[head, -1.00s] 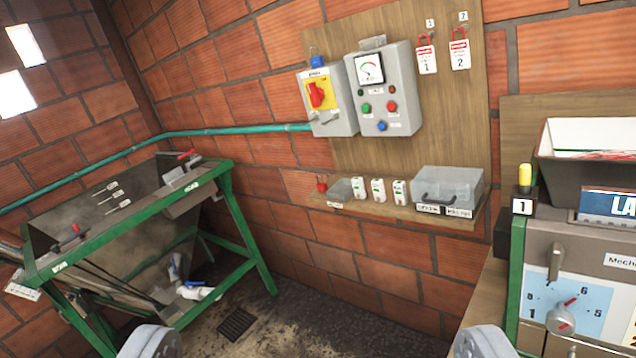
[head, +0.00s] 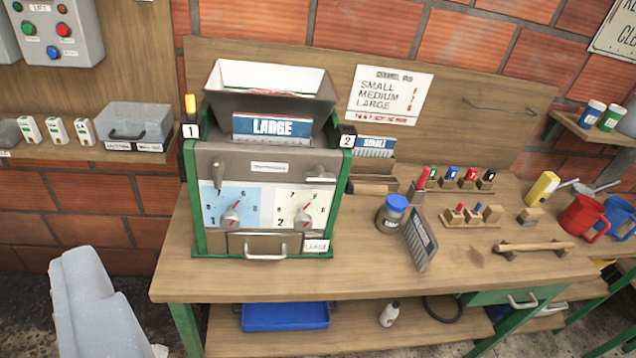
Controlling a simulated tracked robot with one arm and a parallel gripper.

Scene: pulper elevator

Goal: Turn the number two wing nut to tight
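The grey and green machine (head: 267,215) stands on the wooden bench, with a "1" tag (head: 190,130) at its left and a "2" tag (head: 347,140) at its right. On its front, a grey wing-shaped handle at the right (head: 320,176), on the "2" side, lies nearly crosswise. A matching handle at the left (head: 218,173) points up and down. Below them are two dials with red pointers, the left on blue (head: 231,215) and the right on white (head: 302,216). A grey part of my gripper (head: 92,305) shows at the lower left, away from the machine. Its opening is not visible.
A "LARGE" sign (head: 262,127) leans on the machine's hopper. A blue-lidded jar (head: 391,213) and a leaning dark card (head: 420,238) stand to its right. Wooden blocks and mugs are farther right. The bench front edge before the machine is clear.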

